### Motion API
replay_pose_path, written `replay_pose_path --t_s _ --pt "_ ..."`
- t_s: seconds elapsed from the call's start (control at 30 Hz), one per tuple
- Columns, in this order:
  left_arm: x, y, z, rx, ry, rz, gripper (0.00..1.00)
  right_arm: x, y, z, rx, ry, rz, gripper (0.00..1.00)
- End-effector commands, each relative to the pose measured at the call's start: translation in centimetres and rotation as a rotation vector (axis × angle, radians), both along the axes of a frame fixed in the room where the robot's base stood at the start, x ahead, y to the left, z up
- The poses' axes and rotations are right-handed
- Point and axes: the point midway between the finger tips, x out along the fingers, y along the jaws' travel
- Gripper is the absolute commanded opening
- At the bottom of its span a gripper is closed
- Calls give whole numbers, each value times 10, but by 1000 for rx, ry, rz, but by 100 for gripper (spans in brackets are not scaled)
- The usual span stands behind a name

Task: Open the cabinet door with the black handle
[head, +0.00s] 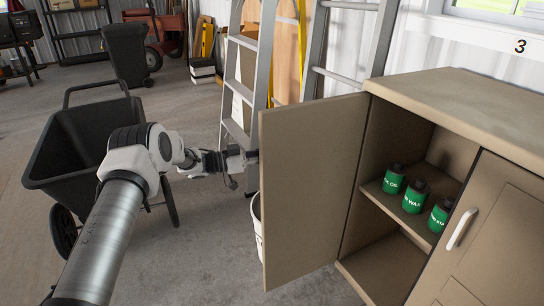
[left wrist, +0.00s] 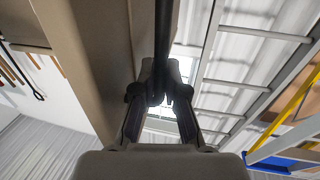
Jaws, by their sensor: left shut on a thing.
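The tan cabinet (head: 460,88) stands at the right in the head view. Its left door (head: 308,190) is swung wide open, with its inner face toward me. My left gripper (head: 250,157) is at the far side of the door, near its free edge, and the door partly hides it. In the left wrist view my left gripper (left wrist: 160,98) is shut on the black handle (left wrist: 163,38), a dark bar running along the door's outer face (left wrist: 98,50). The handle is hidden in the head view. My right gripper is in neither view.
Several green cans (head: 414,196) stand on the cabinet's shelf. The right door with a silver handle (head: 462,229) is closed. A black wheelbarrow (head: 75,150) stands at the left, ladders (head: 250,90) behind the open door, and a white bucket (head: 257,225) partly behind it.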

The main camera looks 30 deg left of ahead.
Motion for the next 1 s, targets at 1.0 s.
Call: replay_pose_path --t_s 1.0 --pt "-15 20 0 -1 0 7 22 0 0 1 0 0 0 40"
